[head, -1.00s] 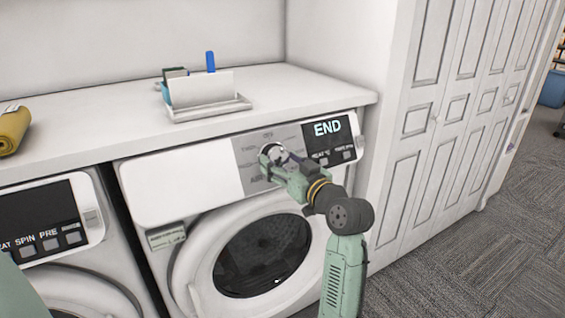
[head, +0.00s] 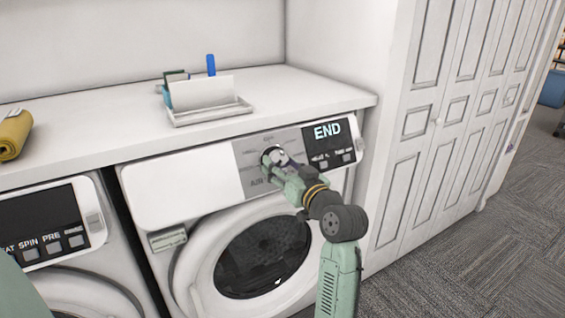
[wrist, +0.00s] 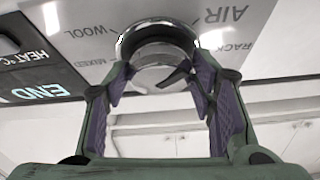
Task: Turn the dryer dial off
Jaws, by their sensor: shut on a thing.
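The dryer (head: 165,191) is the white machine in the middle, with a round dark door window below its panel. Its dial is a round chrome knob, seen in the wrist view (wrist: 157,38), on a grey plate (head: 246,160). Labels such as WOOL, MIXED, AIR and RACK surround it in the wrist view. My gripper (head: 274,160) is at the dial. In the wrist view its purple-padded fingers (wrist: 160,80) are shut on the dial's sides. The dryer's display (head: 328,131) reads END. My gripper hides part of the dial in the head view, and I cannot read its pointer position.
A second machine (head: 95,212) with a dark panel stands at the left. A white counter (head: 110,110) overhangs both machines and carries a tray (head: 210,114) and a yellow rolled towel (head: 14,133). White panelled doors (head: 420,90) stand at the right. Carpet is clear at the lower right.

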